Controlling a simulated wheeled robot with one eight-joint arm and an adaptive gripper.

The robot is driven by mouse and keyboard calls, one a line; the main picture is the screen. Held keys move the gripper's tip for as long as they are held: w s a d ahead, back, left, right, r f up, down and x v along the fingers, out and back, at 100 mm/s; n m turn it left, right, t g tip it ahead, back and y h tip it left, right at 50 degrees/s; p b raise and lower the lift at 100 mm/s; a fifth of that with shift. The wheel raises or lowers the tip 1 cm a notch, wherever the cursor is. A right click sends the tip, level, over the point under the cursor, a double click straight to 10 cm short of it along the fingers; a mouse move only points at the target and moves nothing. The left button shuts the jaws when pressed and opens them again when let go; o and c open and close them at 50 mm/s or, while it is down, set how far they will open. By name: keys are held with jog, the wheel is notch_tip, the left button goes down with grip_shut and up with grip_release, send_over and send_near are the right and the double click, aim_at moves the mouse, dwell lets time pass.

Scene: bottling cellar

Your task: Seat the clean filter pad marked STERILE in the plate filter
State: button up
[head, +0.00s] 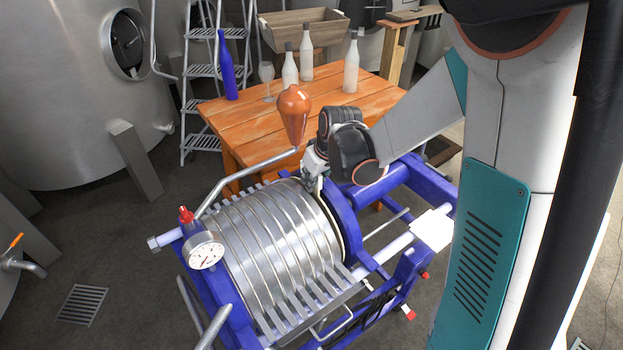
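The plate filter (265,240) stands in front, a pack of round steel plates in a blue frame. A blue end plate (345,215) stands at the right of the pack. A thin cream-coloured edge (334,228) shows between the pack and this end plate; it looks like a pad's rim, but I see no lettering on it. My gripper (311,178) points down at the top of the pack, close above that edge. Its fingertips are small and partly hidden, so I cannot tell whether they hold anything. A blank white square (433,229) lies at the filter's right end.
A pressure gauge (206,250) and a bent pipe (240,180) stand at the filter's left. Behind is a wooden table (225,120) with several bottles, a glass and an orange-brown pear-shaped object (294,112) near my gripper. A stepladder and steel tanks stand behind.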

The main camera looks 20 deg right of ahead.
jog(key=o, duration=0.3)
jog(key=shift+d, duration=0.15)
jog(key=v, duration=1.2)
jog(key=s+f+m+t+b, duration=0.1)
jog(key=s+f+b, duration=0.1)
jog(key=s+b, duration=0.2)
jog(key=s+a+f+m+t+h+b, duration=0.1)
jog(key=s+f+b, duration=0.2)
jog(key=s, duration=0.5)
jog(key=s+f+m+t+b, duration=0.1)
jog(key=s+f+b, duration=0.1)
jog(key=s+b, duration=0.3)
jog(key=shift+s+a+f+m, duration=0.3)
jog(key=shift+s+a+f, duration=0.1)
jog(key=shift+s, duration=0.35)
